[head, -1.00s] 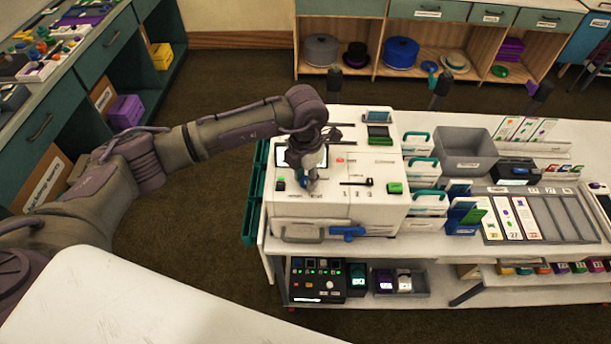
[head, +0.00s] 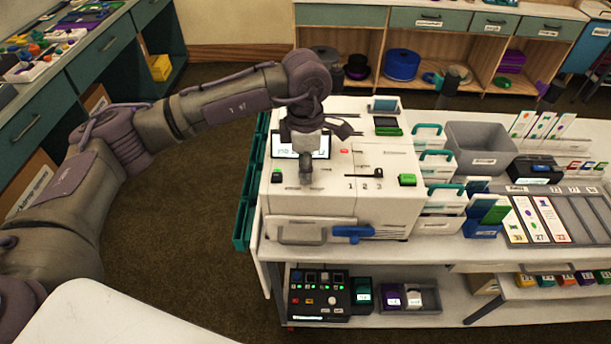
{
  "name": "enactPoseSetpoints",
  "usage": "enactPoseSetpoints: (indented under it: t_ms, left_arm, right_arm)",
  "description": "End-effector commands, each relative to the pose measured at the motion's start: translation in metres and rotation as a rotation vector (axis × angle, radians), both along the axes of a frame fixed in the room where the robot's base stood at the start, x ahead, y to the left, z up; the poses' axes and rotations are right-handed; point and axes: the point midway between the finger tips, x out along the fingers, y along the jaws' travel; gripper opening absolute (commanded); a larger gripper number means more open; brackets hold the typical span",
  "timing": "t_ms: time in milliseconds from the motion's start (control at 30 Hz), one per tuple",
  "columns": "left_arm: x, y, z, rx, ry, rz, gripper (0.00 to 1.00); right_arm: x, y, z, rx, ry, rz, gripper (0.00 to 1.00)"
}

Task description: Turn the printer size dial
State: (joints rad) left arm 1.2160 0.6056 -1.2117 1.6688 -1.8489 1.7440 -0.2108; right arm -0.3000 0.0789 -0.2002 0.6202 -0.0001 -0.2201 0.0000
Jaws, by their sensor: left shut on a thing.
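The printer (head: 335,203) is a white box on the work table, with a lit screen (head: 285,146) at the back left of its top and a slider (head: 362,175) marked 1 2 3. My left gripper (head: 306,176) points down onto the left part of the top, just in front of the screen. It is shut on the size dial, which its fingers almost fully hide, so the dial's setting cannot be read. My right gripper is not in view.
A green button (head: 407,180) is on the printer's right front, and a blue handle (head: 352,232) is on its front face. White card holders (head: 441,166) and a grey bin (head: 482,145) stand to the right. A card tray (head: 588,210) lies farther right.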

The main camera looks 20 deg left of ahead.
Motion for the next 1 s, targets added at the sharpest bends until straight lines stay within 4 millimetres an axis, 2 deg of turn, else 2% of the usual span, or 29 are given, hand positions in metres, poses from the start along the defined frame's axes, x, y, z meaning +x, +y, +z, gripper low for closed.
enactPoseSetpoints:
  t_ms: [33,200,767,800,933,1000]
  left_arm:
    - [0.001,0.0,-0.003,0.0,-0.003,-0.022,0.0]
    - [0.001,0.0,-0.001,-0.001,-0.003,-0.078,0.0]
    - [0.0,0.0,0.001,-0.001,-0.001,-0.11,0.0]
    - [0.0,0.0,0.001,-0.001,-0.001,-0.11,0.35]
    - [0.0,0.0,0.001,-0.001,-0.001,-0.109,0.56]
    - [0.0,0.0,0.001,-0.001,-0.001,-0.109,0.56]
  right_arm:
    - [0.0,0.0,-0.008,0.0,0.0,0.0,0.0]
    - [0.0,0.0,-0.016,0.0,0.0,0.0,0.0]
    - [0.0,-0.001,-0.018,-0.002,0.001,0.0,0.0]
    - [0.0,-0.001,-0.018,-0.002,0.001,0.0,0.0]
    - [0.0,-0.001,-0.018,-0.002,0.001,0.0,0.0]
    - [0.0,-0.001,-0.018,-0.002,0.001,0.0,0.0]
